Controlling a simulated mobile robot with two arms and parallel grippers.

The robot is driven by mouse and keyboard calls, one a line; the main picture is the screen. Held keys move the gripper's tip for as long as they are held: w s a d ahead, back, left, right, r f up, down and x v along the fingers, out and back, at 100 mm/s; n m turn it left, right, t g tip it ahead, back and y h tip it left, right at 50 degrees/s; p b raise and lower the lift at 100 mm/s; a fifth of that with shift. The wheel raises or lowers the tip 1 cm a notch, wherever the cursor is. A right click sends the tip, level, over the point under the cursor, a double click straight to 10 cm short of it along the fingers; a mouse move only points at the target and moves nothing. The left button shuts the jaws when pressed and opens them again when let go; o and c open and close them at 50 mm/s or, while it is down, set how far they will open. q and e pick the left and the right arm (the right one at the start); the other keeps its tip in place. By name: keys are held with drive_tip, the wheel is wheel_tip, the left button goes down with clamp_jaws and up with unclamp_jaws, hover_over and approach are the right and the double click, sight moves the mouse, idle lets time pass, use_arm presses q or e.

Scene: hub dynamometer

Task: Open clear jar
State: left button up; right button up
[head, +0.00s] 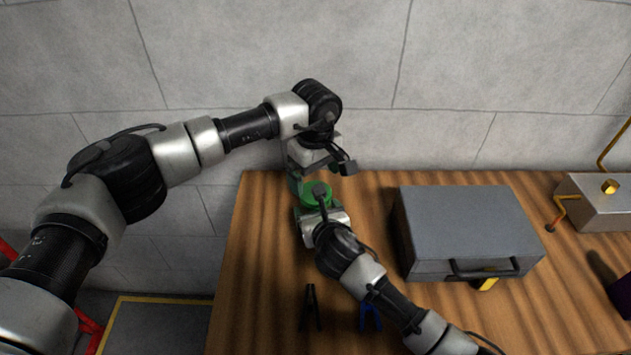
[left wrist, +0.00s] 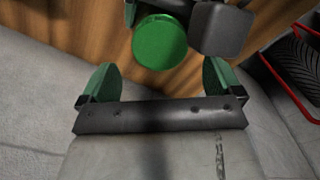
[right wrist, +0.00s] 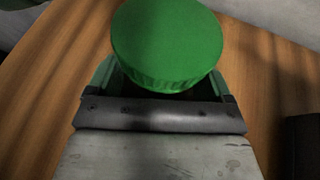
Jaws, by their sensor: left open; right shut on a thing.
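The jar shows mainly as its round green lid (head: 316,195), near the back left of the wooden table; its clear body is mostly hidden. My right gripper (head: 322,212) is shut on the jar from the front, its fingers on either side just under the lid in the right wrist view (right wrist: 160,80). The lid fills the upper middle of that view (right wrist: 167,42). My left gripper (head: 320,172) is open above and slightly behind the lid. In the left wrist view the lid (left wrist: 160,42) lies beyond the two spread green fingers, apart from them.
A grey case (head: 468,222) with a black handle stands right of my right arm. Black-handled pliers (head: 311,307) and a blue-handled tool (head: 370,315) lie at the front. A metal box (head: 597,210) sits far right. A concrete wall (head: 440,80) rises close behind the table.

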sight(316, 205)
use_arm(q)
wheel_tip(316, 205, up, 3)
drive_tip(key=m, duration=0.3)
drive_tip(key=shift+f, duration=3.85)
drive_tip(key=c, duration=0.9)
drive_tip(key=shift+n, duration=1.6)
drive_tip(key=shift+c, duration=0.2)
drive_tip(key=o, duration=1)
drive_tip(key=shift+r, duration=0.1)
